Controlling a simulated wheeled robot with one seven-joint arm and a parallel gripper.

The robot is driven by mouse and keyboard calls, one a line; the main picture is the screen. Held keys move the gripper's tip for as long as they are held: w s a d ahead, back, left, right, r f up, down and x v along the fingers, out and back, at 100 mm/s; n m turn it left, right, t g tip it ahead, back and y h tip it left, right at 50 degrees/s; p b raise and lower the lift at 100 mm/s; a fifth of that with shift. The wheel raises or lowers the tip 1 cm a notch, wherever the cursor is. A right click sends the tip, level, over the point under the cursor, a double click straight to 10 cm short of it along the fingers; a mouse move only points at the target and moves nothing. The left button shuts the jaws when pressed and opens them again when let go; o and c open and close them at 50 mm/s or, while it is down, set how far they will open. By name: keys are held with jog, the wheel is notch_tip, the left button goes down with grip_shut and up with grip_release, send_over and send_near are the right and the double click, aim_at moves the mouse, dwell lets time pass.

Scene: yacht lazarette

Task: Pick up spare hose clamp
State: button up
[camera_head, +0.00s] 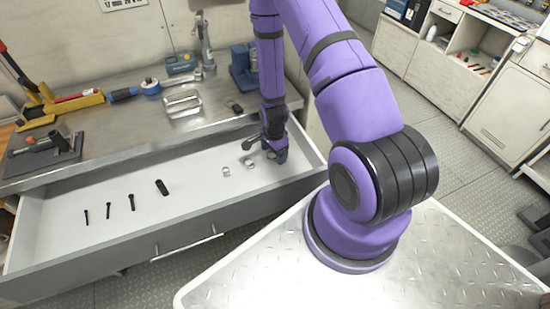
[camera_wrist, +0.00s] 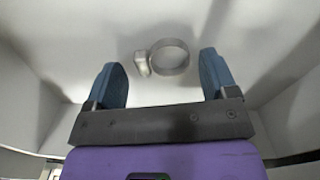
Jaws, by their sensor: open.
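My gripper (camera_head: 276,154) points down into the right part of the open drawer (camera_head: 110,238). In the wrist view my gripper (camera_wrist: 161,78) is open, its two blue fingers apart with nothing held. One silver hose clamp (camera_wrist: 171,57), a ring with a small screw housing at its left, lies on the pale drawer floor beyond and between the fingertips. In the head view two small silver clamps lie left of my gripper: one nearer it (camera_head: 248,163) and one farther left (camera_head: 227,171). I cannot tell which clamp the wrist view shows. The spot under my gripper is hidden.
Several dark bolts (camera_head: 109,210) and a short black cylinder (camera_head: 162,187) lie in the drawer's left part. The drawer walls surround my gripper, the right end wall close by. The workbench (camera_head: 215,115) above holds tools, a metal tray (camera_head: 182,104) and a vise (camera_head: 243,67).

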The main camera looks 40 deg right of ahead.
jog(key=shift+f, duration=0.35)
jog(key=c, duration=0.9)
jog(key=shift+r, duration=0.15)
